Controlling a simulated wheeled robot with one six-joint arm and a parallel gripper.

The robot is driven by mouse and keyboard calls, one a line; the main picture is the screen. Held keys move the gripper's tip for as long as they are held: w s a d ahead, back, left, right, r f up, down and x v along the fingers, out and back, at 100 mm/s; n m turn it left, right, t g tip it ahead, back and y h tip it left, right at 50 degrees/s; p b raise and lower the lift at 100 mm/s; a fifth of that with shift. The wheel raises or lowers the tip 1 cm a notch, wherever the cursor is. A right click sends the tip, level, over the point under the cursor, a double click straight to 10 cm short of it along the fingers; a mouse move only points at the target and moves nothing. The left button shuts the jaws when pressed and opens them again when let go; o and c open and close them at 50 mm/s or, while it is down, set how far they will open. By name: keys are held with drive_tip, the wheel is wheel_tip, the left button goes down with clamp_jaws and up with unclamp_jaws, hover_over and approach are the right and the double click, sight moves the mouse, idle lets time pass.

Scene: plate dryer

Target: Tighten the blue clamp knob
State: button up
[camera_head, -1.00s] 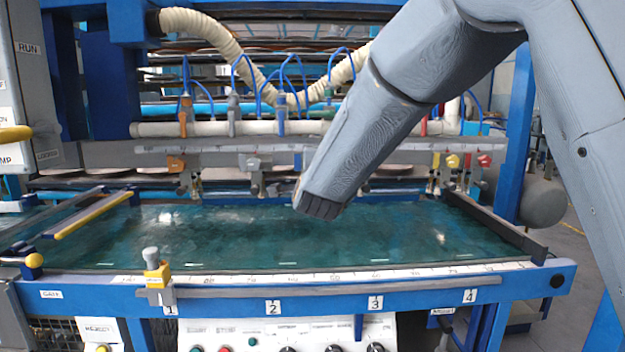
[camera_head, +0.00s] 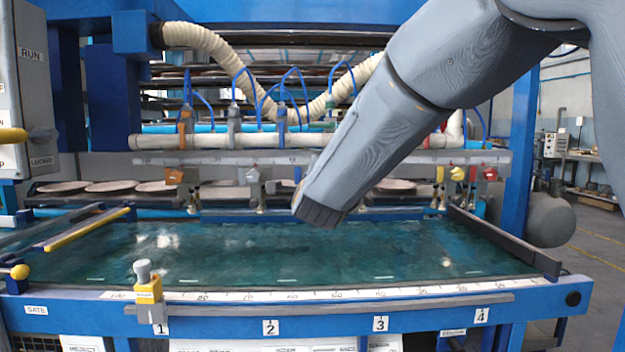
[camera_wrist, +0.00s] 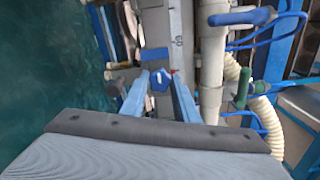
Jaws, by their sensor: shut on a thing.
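The blue clamp knob (camera_wrist: 158,82) shows in the wrist view, between the two light-blue fingers of my gripper (camera_wrist: 161,79). The fingers are closed on it from both sides. Beyond it is the grey scale bar (camera_wrist: 179,40) with printed marks. In the head view, my wrist's dark end points down at the clamp bar (camera_head: 225,158). It hides the blue knob and my fingers there. I cannot tell how tight the knob is.
Orange (camera_head: 174,176), white (camera_head: 252,176), yellow (camera_head: 457,174) and red (camera_head: 490,174) clamp knobs line the bar. Hoses (camera_head: 215,45) and blue-handled valves (camera_wrist: 233,17) are close by. A green-blue bed (camera_head: 260,250) lies below. A yellow stop (camera_head: 148,290) stands on the front rail.

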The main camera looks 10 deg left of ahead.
drive_tip(key=o, duration=1.1)
drive_tip(key=shift+c, duration=0.2)
drive_tip(key=shift+s, duration=0.1)
drive_tip(key=v, duration=0.7)
drive_tip(key=shift+s, duration=0.3)
drive_tip(key=shift+d, duration=0.1)
